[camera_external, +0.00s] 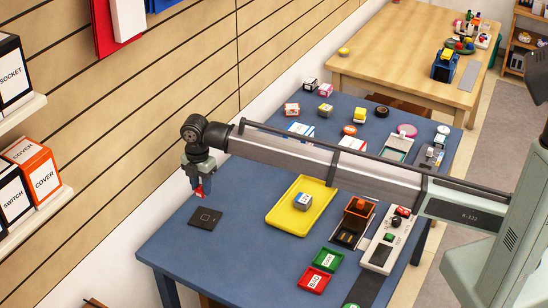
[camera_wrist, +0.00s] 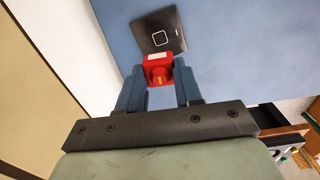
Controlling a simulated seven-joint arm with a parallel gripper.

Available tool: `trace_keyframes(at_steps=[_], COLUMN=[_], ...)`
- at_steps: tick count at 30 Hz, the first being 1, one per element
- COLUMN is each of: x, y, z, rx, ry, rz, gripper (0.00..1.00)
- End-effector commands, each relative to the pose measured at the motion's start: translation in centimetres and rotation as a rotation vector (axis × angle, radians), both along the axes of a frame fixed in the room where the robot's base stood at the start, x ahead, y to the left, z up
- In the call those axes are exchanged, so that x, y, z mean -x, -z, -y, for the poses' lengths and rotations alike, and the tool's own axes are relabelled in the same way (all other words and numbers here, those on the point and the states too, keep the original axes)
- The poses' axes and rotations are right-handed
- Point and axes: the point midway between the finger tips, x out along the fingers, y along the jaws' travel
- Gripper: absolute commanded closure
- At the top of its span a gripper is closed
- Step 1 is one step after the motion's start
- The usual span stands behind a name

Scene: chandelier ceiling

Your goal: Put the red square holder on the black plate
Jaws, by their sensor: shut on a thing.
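The red square holder (camera_wrist: 158,70) is held between the two fingers of my gripper (camera_wrist: 158,88) in the wrist view. In the external view the red holder (camera_external: 200,191) shows at the tips of my gripper (camera_external: 200,182), raised above the blue table. The black plate (camera_external: 205,217) lies flat near the table's left edge, with a pale square outline on it. It also shows in the wrist view (camera_wrist: 170,22), beyond the holder, whose top edge overlaps the plate's lower edge in the picture. The holder appears apart from the plate.
A yellow tray (camera_external: 276,216) with a small block stands right of the plate. Green (camera_external: 327,260) and red (camera_external: 314,280) trays lie near the front, beside a control panel (camera_external: 378,256). Slatted wall is left; bare blue table surrounds the plate.

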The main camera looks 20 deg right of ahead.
Motion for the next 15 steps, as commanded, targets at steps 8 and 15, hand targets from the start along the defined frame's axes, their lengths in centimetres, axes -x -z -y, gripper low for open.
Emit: trace_keyframes(at_steps=[8,15], x=[0.1,0.0], y=[4.2,6.2], z=[0.1,0.0], rx=[0.002,0.0], ry=[-0.001,-0.001], rz=[-0.001,0.0], gripper=[0.94,0.94])
